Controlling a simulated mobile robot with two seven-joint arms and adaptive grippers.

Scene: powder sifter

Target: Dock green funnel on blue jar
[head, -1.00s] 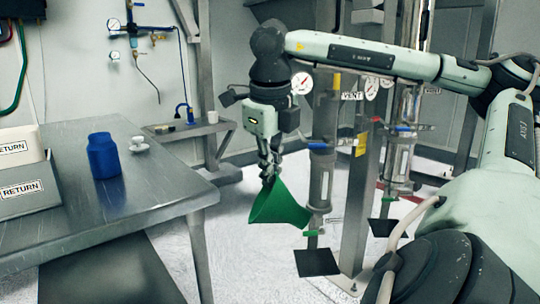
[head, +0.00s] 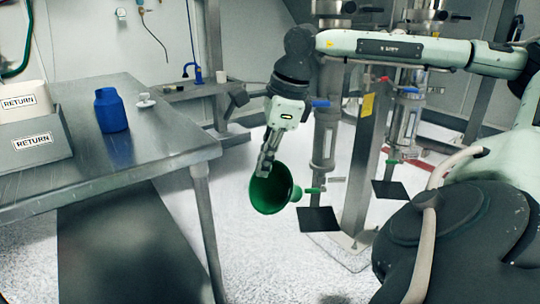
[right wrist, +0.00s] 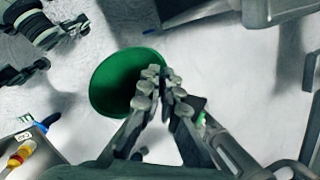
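The green funnel (head: 271,190) hangs tilted in my right gripper (head: 267,160), with its wide mouth turned toward the head camera. It is beside the table, over open floor. In the right wrist view the fingers (right wrist: 160,88) are closed on the rim side of the funnel (right wrist: 118,86). The blue jar (head: 111,111) stands upright on the metal table, left of the funnel and well apart from it. My left gripper is not in view.
The metal table (head: 165,142) holds grey and white RETURN bins (head: 33,142) at the left and a small white item (head: 145,101) beside the jar. Metal columns and valves (head: 325,140) stand right of the funnel. A low side table (head: 185,92) is behind.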

